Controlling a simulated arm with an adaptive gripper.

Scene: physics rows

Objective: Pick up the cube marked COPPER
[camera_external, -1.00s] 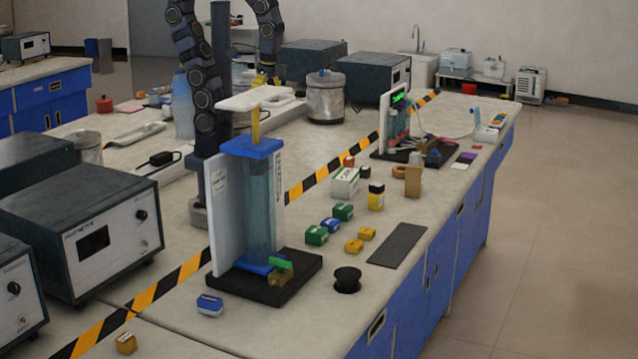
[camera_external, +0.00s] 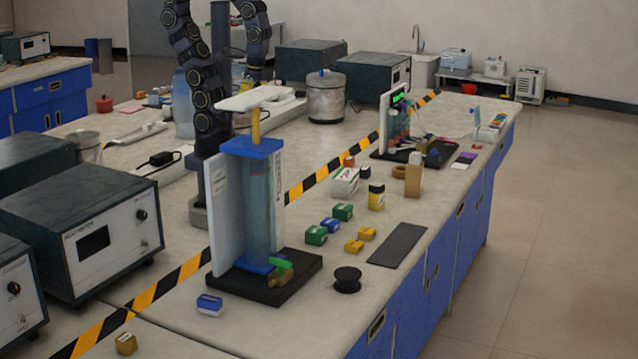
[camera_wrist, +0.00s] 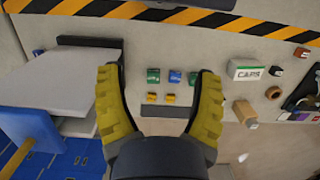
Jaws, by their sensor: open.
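My gripper (camera_wrist: 159,76) is open in the wrist view, with two yellow ribbed fingers spread and nothing between them at hand. Below and beyond it lie small cubes on the bench: green (camera_wrist: 153,75), blue (camera_wrist: 174,76), a second green partly hidden by the right finger, and two smaller yellow ones (camera_wrist: 152,97) (camera_wrist: 169,98). In the external view the same group shows as green (camera_external: 316,235), blue (camera_external: 330,226), second green (camera_external: 343,212) and yellow (camera_external: 367,234) (camera_external: 354,246). The labels are too small to read, so I cannot tell which cube says COPPER.
A tall water column apparatus (camera_external: 262,200) stands left of the cubes. A CAPS box (camera_wrist: 246,70), a yellow-black bottle (camera_external: 376,197) and a wooden block (camera_external: 413,181) stand nearby. A dark flat plate (camera_external: 398,244) lies by the bench's front edge. A spool (camera_external: 347,280) stands nearer.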

